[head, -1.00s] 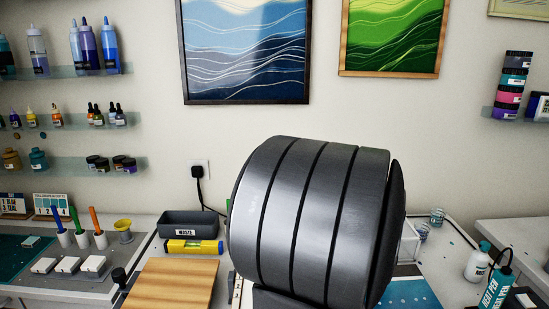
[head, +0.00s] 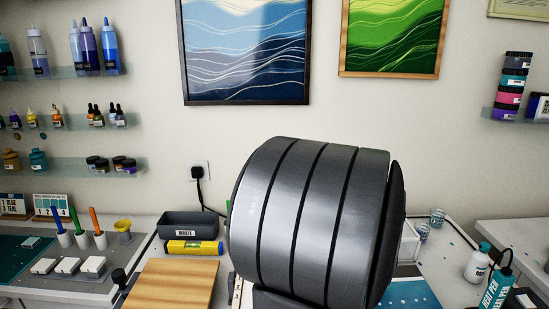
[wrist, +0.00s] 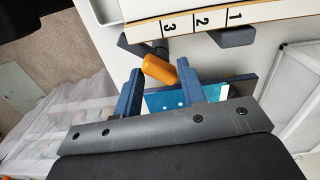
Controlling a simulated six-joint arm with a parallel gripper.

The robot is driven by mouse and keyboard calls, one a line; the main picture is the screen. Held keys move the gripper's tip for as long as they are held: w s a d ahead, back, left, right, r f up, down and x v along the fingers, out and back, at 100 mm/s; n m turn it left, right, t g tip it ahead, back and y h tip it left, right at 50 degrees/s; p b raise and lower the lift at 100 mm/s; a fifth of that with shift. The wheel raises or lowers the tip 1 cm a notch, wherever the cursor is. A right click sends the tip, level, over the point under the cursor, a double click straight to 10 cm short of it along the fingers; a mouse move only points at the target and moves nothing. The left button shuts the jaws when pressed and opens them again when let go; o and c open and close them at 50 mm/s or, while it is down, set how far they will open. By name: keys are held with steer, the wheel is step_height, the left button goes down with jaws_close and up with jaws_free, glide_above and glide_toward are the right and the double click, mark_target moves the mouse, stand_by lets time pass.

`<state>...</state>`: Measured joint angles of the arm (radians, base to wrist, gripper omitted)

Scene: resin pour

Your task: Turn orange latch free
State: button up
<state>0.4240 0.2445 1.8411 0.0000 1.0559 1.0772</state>
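The orange latch (wrist: 160,69) shows in the wrist view as a short rounded handle, tilted, beside the edge of a white board numbered 1, 2, 3 (wrist: 200,22). A dark grey piece (wrist: 158,47) shows at its upper end. My gripper (wrist: 160,68) has two blue fingers set wide apart, one on each side of the latch. The latch lies across the gap at the fingertips; its right end is close to the right finger, and I cannot tell whether they touch. In the head view my arm hides the latch and the gripper.
A teal bottle (head: 495,287) and a white bottle (head: 478,262) stand at the right. A teal panel (wrist: 165,100) lies behind the fingers.

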stand_by(0.3)
step_height(320, 180, up, 17)
steer(key=n, duration=0.9)
step_height(320, 180, down, 17)
steer(key=shift+r, duration=0.1)
steer(key=shift+c, duration=0.5)
